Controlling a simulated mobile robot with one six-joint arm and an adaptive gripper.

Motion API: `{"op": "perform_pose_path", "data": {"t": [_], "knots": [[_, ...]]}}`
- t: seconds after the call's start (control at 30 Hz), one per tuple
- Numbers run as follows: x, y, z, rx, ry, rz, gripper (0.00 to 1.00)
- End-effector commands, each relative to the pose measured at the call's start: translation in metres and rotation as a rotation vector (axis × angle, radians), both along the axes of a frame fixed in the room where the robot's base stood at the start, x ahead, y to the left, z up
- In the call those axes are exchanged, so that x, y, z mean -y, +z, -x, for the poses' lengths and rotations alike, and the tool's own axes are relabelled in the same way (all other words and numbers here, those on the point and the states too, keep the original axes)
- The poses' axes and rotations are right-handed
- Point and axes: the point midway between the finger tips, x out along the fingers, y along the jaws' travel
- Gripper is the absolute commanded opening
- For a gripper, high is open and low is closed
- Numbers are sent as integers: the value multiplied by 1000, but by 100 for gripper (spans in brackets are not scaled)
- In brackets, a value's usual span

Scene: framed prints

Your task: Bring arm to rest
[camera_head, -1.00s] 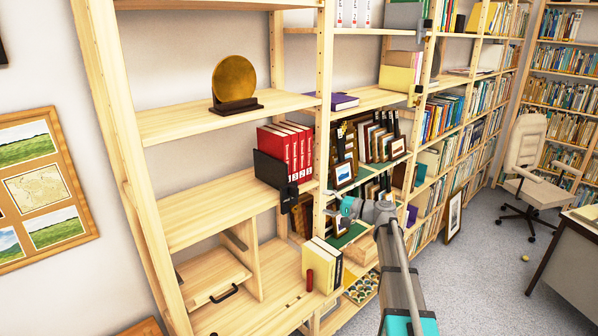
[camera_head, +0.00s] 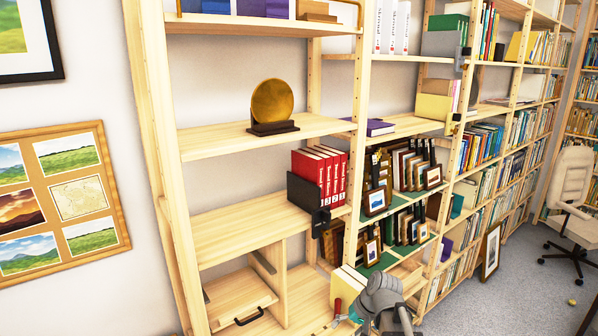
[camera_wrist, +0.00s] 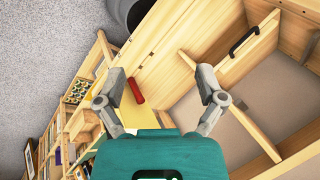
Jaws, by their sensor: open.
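My gripper (camera_wrist: 160,88) is open and empty in the wrist view, its two grey fingers spread apart above the teal palm. In the head view my arm shows at the bottom edge, right of centre, in front of the lower shelf; the fingers are mostly hidden there. Small framed prints (camera_head: 375,200) stand on green-lined shelves in the middle of the shelving, above and behind my arm. A larger framed print (camera_head: 490,250) leans at the foot of the shelving on the right.
Wooden shelving (camera_head: 230,225) fills the middle. It holds a gold disc (camera_head: 271,100) on a stand, red binders (camera_head: 322,172) and a drawer (camera_head: 240,300). A red cylinder (camera_wrist: 135,90) lies near pale yellow books. A chair (camera_head: 570,190) stands right, with open grey floor (camera_head: 540,290).

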Motion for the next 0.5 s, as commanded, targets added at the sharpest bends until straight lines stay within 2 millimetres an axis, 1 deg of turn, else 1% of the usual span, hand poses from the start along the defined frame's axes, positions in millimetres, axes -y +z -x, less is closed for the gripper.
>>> {"op": "perform_pose_path", "data": {"t": [0.03,0.2,0.33,0.5], "knots": [[2,-7,18,-13,16,58,89],[19,-22,56,-57,58,253,89],[30,-27,76,-81,78,364,89],[38,-28,87,-96,88,435,89]]}}
